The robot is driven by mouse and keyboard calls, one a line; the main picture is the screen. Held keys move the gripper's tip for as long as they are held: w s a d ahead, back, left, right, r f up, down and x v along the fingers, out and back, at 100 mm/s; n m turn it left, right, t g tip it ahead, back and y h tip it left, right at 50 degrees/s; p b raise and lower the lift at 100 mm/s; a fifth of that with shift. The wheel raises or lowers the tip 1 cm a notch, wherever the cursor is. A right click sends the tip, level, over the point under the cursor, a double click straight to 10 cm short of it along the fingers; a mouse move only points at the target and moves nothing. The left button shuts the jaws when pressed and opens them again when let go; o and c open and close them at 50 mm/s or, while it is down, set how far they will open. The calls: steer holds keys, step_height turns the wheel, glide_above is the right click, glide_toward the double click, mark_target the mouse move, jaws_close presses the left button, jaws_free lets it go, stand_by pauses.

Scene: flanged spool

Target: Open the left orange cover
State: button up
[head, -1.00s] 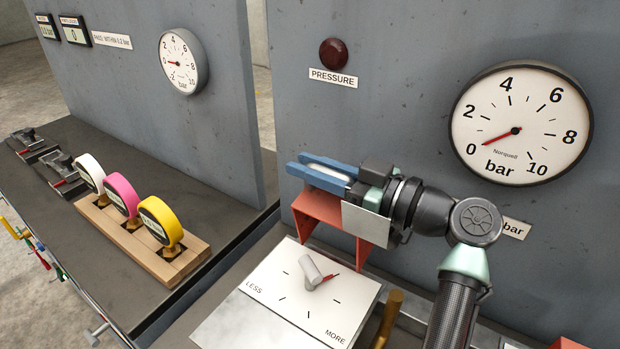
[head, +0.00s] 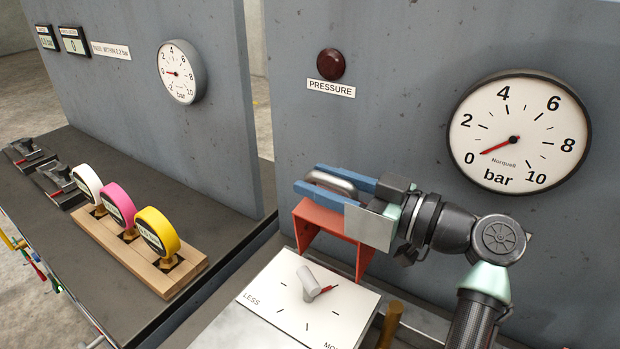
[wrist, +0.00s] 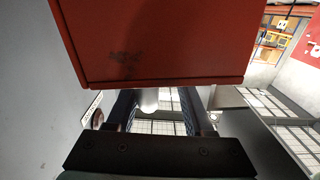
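The left orange cover (head: 316,220) is a red-orange, box-like cover standing behind the white dial plate, below the PRESSURE label. In the wrist view the cover (wrist: 155,45) fills the top. My gripper (head: 325,188) is at the cover's top, with its blue fingers pointing left. A grey rounded bar, apparently a handle (head: 330,181), lies between the fingers. In the wrist view my gripper (wrist: 155,108) has its fingers apart, with a pale rounded end of a bar (wrist: 149,100) between them and gaps beside it. Whether either finger touches the bar I cannot tell.
The white plate (head: 275,290) with a grey knob (head: 311,283) lies in front of the cover. A brass post (head: 390,325) stands right of it. A large gauge (head: 520,130) is on the wall. Coloured gauges sit in a wooden rack (head: 130,255) at left.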

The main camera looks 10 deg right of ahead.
mark_target(357, 195)
steer(key=v, duration=0.5)
steer(key=shift+d+b, duration=0.1)
steer(key=shift+b, duration=0.2)
steer(key=w+a+r+h, duration=0.1)
steer(key=w+a+r+m+t+h+p, duration=0.1)
steer(key=r, duration=0.1)
steer(key=w+a+r+m+h+p, duration=0.1)
steer(key=w, duration=0.1)
steer(key=shift+a+r+h, duration=0.3)
steer(key=shift+a+r, duration=0.1)
steer(key=a+r+m+t+h+p, duration=0.2)
steer(key=a+r+t+h, duration=0.1)
steer(key=r, duration=0.4)
steer(key=a+r+m+t+h+p, duration=0.1)
steer(key=a+r+t+h+p, duration=0.15)
steer(key=r, duration=0.55)
steer(key=s+a+r+m+t+h+p, duration=0.1)
steer(key=s+a+r+m+t+h, duration=0.1)
steer(key=s+r, duration=0.6)
steer(key=s+a+r+m+t+h+p, duration=0.1)
steer(key=s+a+r+m+t, duration=0.1)
steer(key=s+r+t, duration=0.4)
step_height(357, 195, up, 4)
steer(key=shift+s+a+r+h, duration=0.1)
steer(key=shift+s+a+h, duration=0.25)
steer(key=shift+s+a, duration=0.6)
